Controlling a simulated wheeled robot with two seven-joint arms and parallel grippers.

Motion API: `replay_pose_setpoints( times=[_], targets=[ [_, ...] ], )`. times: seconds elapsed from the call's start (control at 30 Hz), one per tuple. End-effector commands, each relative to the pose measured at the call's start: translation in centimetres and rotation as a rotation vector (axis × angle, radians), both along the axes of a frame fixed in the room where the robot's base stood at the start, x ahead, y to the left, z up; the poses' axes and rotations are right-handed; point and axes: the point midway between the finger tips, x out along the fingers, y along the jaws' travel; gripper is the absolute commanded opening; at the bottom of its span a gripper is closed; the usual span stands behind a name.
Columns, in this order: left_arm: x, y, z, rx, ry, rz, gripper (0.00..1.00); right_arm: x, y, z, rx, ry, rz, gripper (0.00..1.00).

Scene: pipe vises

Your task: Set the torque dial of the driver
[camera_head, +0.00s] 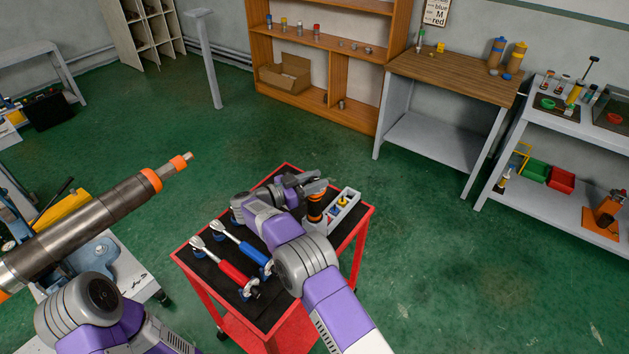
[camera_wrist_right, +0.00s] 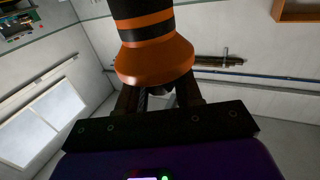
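The orange and black driver (camera_head: 316,206) stands at the right side of the red cart, beside the grey tray. In the right wrist view its flared orange end and black-banded body (camera_wrist_right: 152,50) fill the top middle. My right gripper (camera_head: 312,185) is right at the driver's upper part. In the right wrist view its two dark fingers stand apart with a gap between them, and the driver's orange flare hides their tips. I cannot tell whether they grip it. The torque dial is not clear in either view. My left gripper is not in view; only my left arm shows at lower left.
The red cart (camera_head: 357,238) carries a red-handled wrench (camera_head: 233,271), a blue-handled wrench (camera_head: 240,248) and a grey tray (camera_head: 345,212) with small parts. A large steel pipe (camera_head: 95,218) with orange bands slants across the left. Green floor is free right of the cart.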

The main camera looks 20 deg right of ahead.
Motion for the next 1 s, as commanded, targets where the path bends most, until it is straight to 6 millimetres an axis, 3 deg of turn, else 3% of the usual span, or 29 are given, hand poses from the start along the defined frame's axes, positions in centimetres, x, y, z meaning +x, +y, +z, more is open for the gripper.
replay_pose_setpoints(
  times=[0.03,0.13,0.47,0.8,1.0],
  targets=[
    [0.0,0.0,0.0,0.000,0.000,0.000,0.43,0.0,-0.1,0.1,-0.003,-0.002,-0.001,0.41],
    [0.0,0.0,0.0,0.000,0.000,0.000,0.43,0.0,-0.1,0.1,-0.003,-0.002,-0.001,0.54],
    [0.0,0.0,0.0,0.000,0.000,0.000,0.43,-0.1,0.5,0.0,-0.001,-0.001,0.002,0.54],
    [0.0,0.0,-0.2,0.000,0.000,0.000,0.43,-1.3,5.6,0.0,-0.001,-0.002,0.002,0.54],
    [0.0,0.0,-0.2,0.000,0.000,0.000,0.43,-1.8,7.2,0.0,-0.002,-0.001,0.001,0.54]
  ],
)
